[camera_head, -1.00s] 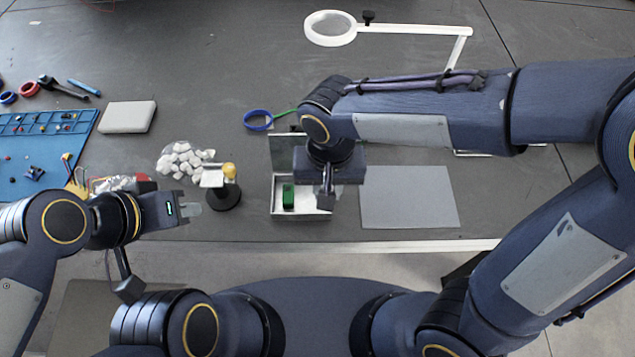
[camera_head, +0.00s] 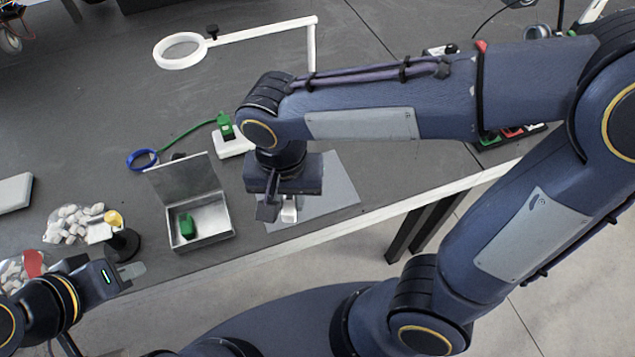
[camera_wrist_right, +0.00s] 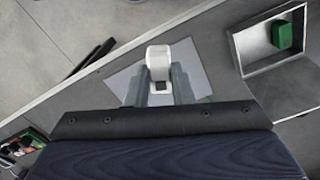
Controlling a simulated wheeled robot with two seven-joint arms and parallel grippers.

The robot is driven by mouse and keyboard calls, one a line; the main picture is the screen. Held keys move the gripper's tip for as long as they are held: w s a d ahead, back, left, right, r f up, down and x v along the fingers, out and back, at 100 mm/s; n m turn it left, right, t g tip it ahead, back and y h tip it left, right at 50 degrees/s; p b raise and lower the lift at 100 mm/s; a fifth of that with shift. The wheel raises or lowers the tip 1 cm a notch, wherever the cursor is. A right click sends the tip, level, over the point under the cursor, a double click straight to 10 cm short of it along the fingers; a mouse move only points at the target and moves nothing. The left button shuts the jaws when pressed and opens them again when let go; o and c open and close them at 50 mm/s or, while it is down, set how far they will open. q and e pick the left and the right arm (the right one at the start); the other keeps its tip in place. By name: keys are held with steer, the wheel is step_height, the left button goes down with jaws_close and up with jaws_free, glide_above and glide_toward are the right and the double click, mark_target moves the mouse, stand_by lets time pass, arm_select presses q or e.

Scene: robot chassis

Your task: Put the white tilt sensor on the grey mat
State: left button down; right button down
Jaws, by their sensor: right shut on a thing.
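The white tilt sensor (camera_head: 289,212) is held between the fingers of my right gripper (camera_head: 278,208). In the right wrist view the sensor (camera_wrist_right: 159,62) stands out past the right gripper's fingertips (camera_wrist_right: 160,80). The grey mat (camera_head: 335,190) lies on the table under and beyond the right gripper, which hides part of it; the mat also shows in the right wrist view (camera_wrist_right: 120,83). I cannot tell whether the sensor touches the mat. My left gripper (camera_head: 130,272) is at the lower left, away from the mat; its finger gap is not clear.
An open metal box (camera_head: 229,228) with a green block (camera_head: 187,227) stands left of the mat. A magnifier (camera_head: 182,50), a green strap with a white base (camera_head: 232,143), a blue ring (camera_head: 141,160) and a small black stand (camera_head: 122,243) are around. The table's front edge is close to the mat.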

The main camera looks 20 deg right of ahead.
steer(key=w+d+f, duration=0.1)
steer(key=w+f, duration=0.1)
steer(key=w, duration=0.1)
steer(key=w+d+f, duration=0.2)
steer(key=w+f, duration=0.1)
steer(key=w+d+f, duration=0.1)
steer(key=w+f, duration=0.2)
steer(key=w, duration=0.1)
steer(key=shift+d, duration=0.4)
steer(key=shift+w+d+f, duration=0.2)
steer(key=shift+w+f, duration=0.15)
steer(key=shift+f, duration=0.1)
steer(key=shift+w+f, duration=0.15)
steer(key=shift+f, duration=1.55)
steer(key=shift+f+b, duration=0.25)
steer(key=shift+b, duration=0.05)
steer(key=c, duration=1.3)
jaws_free()
steer(key=shift+r, duration=0.1)
steer(key=shift+o, duration=0.2)
